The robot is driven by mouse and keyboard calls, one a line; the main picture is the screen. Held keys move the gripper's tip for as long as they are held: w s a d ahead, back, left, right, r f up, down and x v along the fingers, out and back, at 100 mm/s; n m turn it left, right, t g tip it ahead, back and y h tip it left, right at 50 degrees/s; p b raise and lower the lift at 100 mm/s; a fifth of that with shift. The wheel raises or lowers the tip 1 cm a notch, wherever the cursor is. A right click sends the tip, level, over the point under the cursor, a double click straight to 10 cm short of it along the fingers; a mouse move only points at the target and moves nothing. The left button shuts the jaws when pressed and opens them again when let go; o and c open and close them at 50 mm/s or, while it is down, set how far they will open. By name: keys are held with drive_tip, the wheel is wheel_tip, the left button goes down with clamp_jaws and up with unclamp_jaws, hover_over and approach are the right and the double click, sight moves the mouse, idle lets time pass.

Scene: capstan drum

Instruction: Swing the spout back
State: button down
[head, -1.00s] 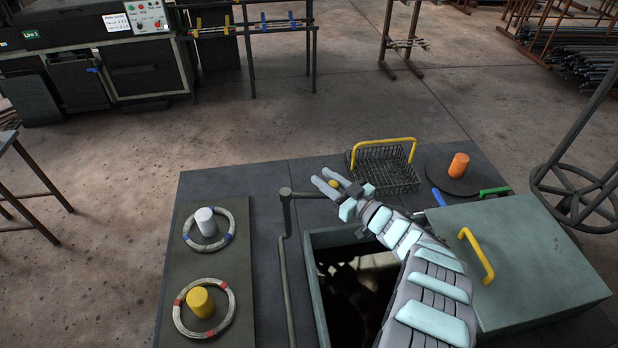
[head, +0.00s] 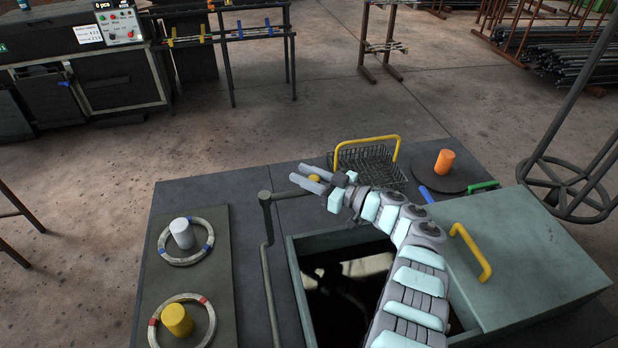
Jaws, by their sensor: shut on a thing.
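The spout (head: 285,193) is a dark pipe that rises beside the open tank and has a short arm reaching right from its bend. The fingers hide part of the knob. The spout's arm lies near the tank's far side, over the dark table. The knob's exact join to the pipe is hard to see.
The tank's opening (head: 292,275) lies below my arm, with a lid (head: 530,245) with a yellow handle at right. A wire basket (head: 365,162) stands behind my gripper. An orange cylinder (head: 444,162) stands farther right. Two rings circle a white peg (head: 181,233) and a yellow peg (head: 177,319) at left.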

drive_tip(key=shift+f, duration=0.1)
drive_tip(key=c, duration=1.1)
unclamp_jaws()
drive_tip(key=shift+a, duration=0.1)
drive_tip(key=p+v, duration=0.2)
drive_tip(key=v, duration=0.8)
drive_tip(key=shift+s+d+p, duration=0.15)
drive_tip(key=shift+d+p, duration=0.25)
